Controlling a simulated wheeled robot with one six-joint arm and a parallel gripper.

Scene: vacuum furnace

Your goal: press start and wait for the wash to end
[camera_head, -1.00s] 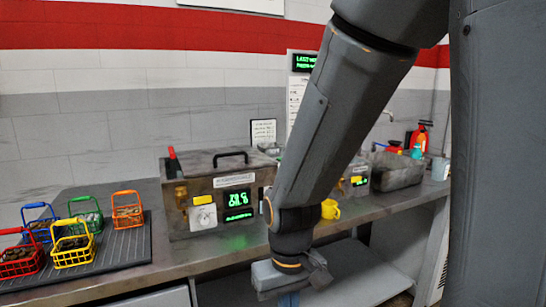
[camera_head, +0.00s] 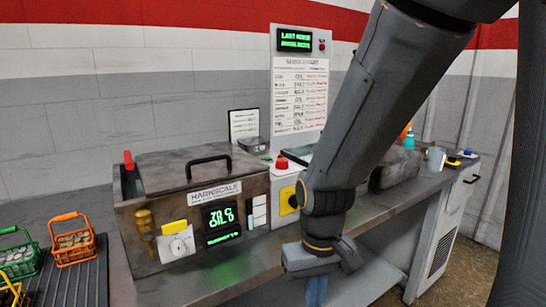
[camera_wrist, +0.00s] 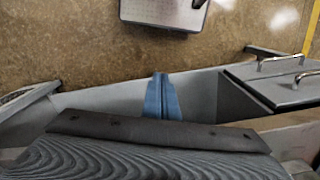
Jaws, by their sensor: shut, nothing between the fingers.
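A metal wash tank (camera_head: 190,200) with a black-handled lid stands on the bench, left of my arm in the head view. No control is clearly legible as start. My gripper (camera_head: 316,291) hangs at the bench front, right of the tank and touching no control. Its blue fingers are closed together and empty; they also show in the wrist view (camera_wrist: 162,97).
A wall board (camera_head: 298,95) with a chart and green display stands behind. Wire baskets of parts (camera_head: 74,241) sit on a ribbed mat at left. My arm hides part of the bench and a yellow panel (camera_head: 288,201). A mug (camera_head: 435,158) stands at right.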

